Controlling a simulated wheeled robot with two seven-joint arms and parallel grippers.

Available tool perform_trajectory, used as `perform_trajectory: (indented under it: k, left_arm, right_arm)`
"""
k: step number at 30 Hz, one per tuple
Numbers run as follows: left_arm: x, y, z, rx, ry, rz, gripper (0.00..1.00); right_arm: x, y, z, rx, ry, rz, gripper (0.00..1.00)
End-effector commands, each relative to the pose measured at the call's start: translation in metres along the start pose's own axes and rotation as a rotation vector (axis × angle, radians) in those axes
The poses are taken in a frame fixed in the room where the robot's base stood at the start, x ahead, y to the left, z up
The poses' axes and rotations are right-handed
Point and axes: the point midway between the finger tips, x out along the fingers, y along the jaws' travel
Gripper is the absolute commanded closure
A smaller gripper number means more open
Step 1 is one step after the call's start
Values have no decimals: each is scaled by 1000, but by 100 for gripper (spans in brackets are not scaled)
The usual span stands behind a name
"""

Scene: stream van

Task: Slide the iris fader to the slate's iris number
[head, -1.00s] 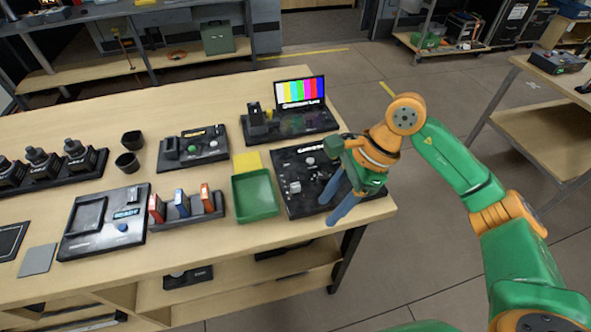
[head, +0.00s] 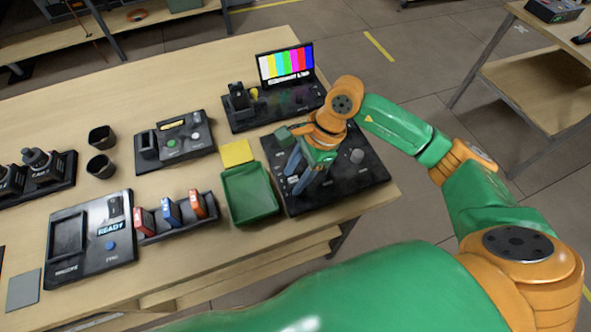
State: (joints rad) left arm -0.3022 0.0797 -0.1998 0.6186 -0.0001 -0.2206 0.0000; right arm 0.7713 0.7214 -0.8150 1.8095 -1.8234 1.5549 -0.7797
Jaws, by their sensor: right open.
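The black control panel (head: 370,181) lies at the right end of the table, with a round grey knob (head: 357,156) on it. A small pale cap (head: 292,180), which may be the iris fader, shows at the panel's left part by my fingertips. My right gripper (head: 298,179) is open, its blue fingers pointing down over that part. I cannot tell whether they touch the cap. The gripper hides the panel's middle. A screen (head: 286,65) behind shows colour bars and a line of text too small to read; I cannot tell whether it is the slate. My left gripper is not in view.
A green tray (head: 250,219) and a yellow card (head: 237,153) lie just left of the panel. A rack (head: 178,230) of red, blue and orange pieces, a READY device (head: 92,275), another black box (head: 186,152) and two dark cups (head: 102,138) stand further left.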

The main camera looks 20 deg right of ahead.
Motion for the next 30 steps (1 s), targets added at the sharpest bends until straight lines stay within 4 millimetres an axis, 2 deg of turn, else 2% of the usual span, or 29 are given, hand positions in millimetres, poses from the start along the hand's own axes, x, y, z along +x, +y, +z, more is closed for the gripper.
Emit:
perform_trajectory:
  k: [3,4,9,30]
  left_arm:
    - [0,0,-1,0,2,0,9]
    - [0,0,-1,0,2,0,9]
    - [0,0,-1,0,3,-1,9]
    - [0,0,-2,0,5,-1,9]
  right_arm:
    - [0,0,0,0,0,0,50]
    - [0,0,0,0,0,0,55]
    - [0,0,0,0,-1,0,100]
    - [-1,0,0,0,-2,0,100]
